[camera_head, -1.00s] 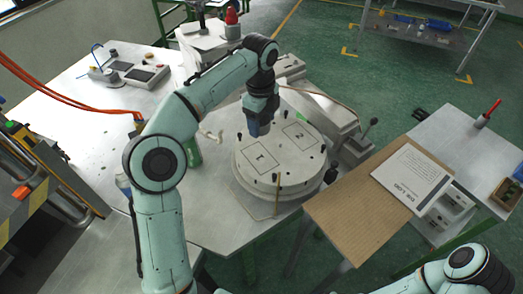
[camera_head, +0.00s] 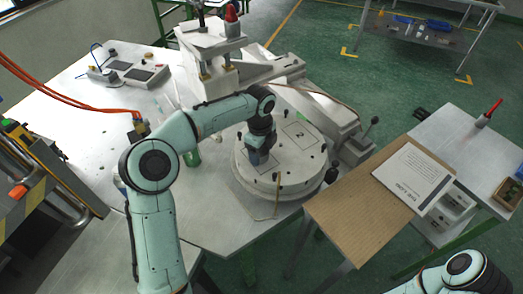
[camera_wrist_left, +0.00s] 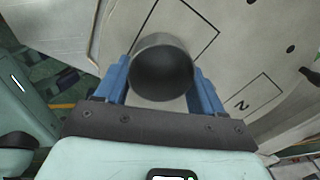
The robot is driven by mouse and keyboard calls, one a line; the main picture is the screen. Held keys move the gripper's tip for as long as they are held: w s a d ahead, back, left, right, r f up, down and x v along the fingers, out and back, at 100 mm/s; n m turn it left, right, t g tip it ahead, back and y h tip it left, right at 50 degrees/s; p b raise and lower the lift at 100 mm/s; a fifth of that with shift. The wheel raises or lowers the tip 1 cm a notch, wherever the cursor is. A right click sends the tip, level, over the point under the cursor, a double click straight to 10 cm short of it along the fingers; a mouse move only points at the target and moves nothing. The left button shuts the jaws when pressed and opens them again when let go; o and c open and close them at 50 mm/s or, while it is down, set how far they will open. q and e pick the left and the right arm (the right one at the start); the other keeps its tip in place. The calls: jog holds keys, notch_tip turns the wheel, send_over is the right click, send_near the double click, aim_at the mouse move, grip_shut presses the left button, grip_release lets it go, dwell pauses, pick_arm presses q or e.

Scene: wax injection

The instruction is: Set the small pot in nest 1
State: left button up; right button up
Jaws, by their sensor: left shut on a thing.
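My left gripper (camera_head: 258,158) has blue fingers and is shut on the small pot (camera_wrist_left: 163,72), a dark grey round cup seen from its open top in the left wrist view. In the head view the fingers mostly hide the pot. It is at nest 1, an outlined rectangle (camera_wrist_left: 200,48) on the round pale turntable (camera_head: 243,184). The gripper covers part of that outline in the head view. I cannot tell whether the pot touches the plate. Nest 2 (camera_head: 301,135), marked with a 2, is empty beside it. My right gripper is out of view.
A press with a column (camera_head: 212,62) stands behind the turntable. Black pegs stand around the turntable's rim. A brown board with a paper sheet (camera_head: 412,178) lies at the right. Orange hoses (camera_head: 65,95) hang at the left.

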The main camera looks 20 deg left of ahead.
pick_arm(q)
jog(key=shift+w, duration=0.15)
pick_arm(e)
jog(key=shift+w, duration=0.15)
pick_arm(q)
jog(key=o, duration=1.2)
jog(key=shift+f, duration=0.1)
jog(key=r, duration=0.8)
jog(key=r+p, duration=0.1)
jog(key=r, duration=0.3)
jog(key=shift+s+r, duration=0.2)
jog(key=shift+s, duration=0.1)
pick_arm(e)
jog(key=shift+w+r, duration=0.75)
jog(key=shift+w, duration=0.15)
pick_arm(q)
jog(key=shift+s+f, duration=0.1)
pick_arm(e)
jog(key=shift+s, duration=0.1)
